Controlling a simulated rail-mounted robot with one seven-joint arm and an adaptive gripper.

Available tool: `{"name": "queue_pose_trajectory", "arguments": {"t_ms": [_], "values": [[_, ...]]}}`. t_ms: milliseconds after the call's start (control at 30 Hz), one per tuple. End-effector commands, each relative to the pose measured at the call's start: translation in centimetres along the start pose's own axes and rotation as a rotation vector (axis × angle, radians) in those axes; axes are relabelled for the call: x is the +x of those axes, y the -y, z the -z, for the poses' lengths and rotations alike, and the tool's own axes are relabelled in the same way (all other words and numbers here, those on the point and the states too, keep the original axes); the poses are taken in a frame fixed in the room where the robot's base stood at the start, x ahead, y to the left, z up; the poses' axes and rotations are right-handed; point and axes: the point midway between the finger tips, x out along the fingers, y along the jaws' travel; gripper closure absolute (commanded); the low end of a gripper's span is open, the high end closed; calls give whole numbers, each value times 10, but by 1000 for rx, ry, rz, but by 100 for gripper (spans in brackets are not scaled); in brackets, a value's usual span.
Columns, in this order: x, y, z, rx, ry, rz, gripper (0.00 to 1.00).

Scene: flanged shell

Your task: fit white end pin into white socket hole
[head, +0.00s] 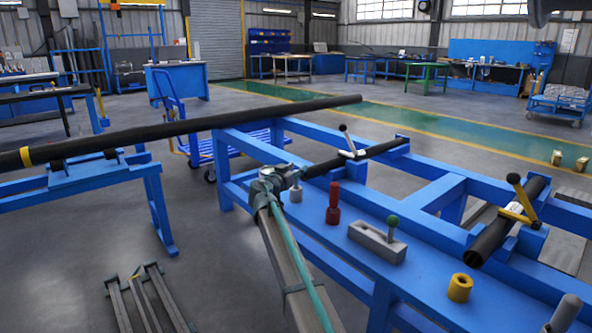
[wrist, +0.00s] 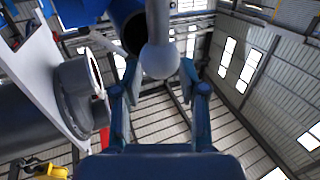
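My gripper (head: 284,177) is at the left end of the bench, by the near end of a dark tube. In the wrist view its fingers (wrist: 160,75) stand on either side of a pale grey-white ball end (wrist: 160,60) on a straight pale stem. The gaps beside the ball are too small to tell whether the fingers touch it. In the head view a short pale cylinder (head: 296,195) stands just below the gripper. Its top is close to or behind the gripper. I cannot make out the white socket hole for certain.
A long black pipe (head: 200,122) lies behind my arm. A white plate (wrist: 40,65) and flange (wrist: 75,95) are close left in the wrist view.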

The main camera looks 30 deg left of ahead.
Motion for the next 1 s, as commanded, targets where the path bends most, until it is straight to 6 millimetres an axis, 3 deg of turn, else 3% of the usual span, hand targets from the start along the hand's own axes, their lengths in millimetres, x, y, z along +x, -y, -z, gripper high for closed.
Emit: {"name": "queue_pose_trajectory", "arguments": {"t_ms": [467,1000], "values": [[-6,-1,-1,0,1,0,42],[-97,-2,-1,1,1,0,42]]}}
